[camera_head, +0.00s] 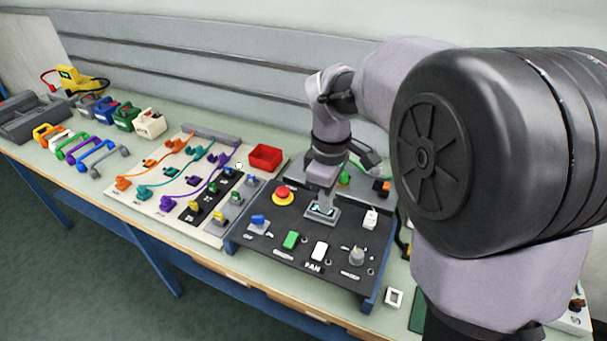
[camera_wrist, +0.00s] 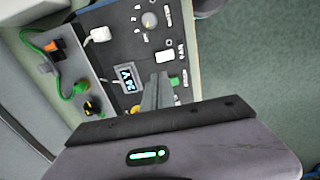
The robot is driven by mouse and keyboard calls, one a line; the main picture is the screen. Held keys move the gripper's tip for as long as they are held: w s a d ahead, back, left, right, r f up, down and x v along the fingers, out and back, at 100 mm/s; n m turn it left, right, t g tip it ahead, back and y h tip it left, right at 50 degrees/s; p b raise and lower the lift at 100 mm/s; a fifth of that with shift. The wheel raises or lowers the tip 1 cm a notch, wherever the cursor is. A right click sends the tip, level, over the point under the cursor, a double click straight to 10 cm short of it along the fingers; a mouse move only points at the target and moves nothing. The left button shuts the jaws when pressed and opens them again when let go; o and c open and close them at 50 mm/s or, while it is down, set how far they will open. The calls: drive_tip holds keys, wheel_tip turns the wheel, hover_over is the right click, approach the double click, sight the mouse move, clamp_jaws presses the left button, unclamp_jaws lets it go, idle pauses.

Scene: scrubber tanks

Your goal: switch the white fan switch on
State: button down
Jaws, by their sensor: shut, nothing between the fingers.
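The white fan switch (camera_head: 319,251) is a white rocker on the dark control panel (camera_head: 275,262), with the label FAN in front of it. It also shows in the wrist view (camera_wrist: 165,57), beside a green switch (camera_wrist: 174,82). My gripper (camera_head: 322,198) is above the panel, near the small display and behind the fan switch in the head view. In the wrist view my gripper (camera_wrist: 160,80) is shut and empty, its fingertips appearing near the green and white switches. I cannot tell the height gap or which way the rocker is tilted.
The panel also holds a red button (camera_head: 283,196), a blue switch (camera_head: 258,219), a grey knob (camera_head: 356,256), another white switch (camera_head: 370,219) and the display (camera_wrist: 128,78). A cable board (camera_head: 150,207) and a red bin (camera_head: 265,157) stand to the left.

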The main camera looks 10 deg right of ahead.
idle(0.4)
drive_tip(key=shift+s+a+r, duration=0.2)
drive_tip(key=shift+s+a, duration=0.25)
drive_tip(key=shift+s, duration=0.1)
wheel_tip(320, 180, up, 14)
drive_tip(key=s+a+p, duration=0.1)
drive_tip(key=p, duration=0.7)
drive_tip(key=shift+s+a, duration=0.2)
drive_tip(key=shift+s, duration=0.15)
drive_tip(key=shift+f, duration=0.1)
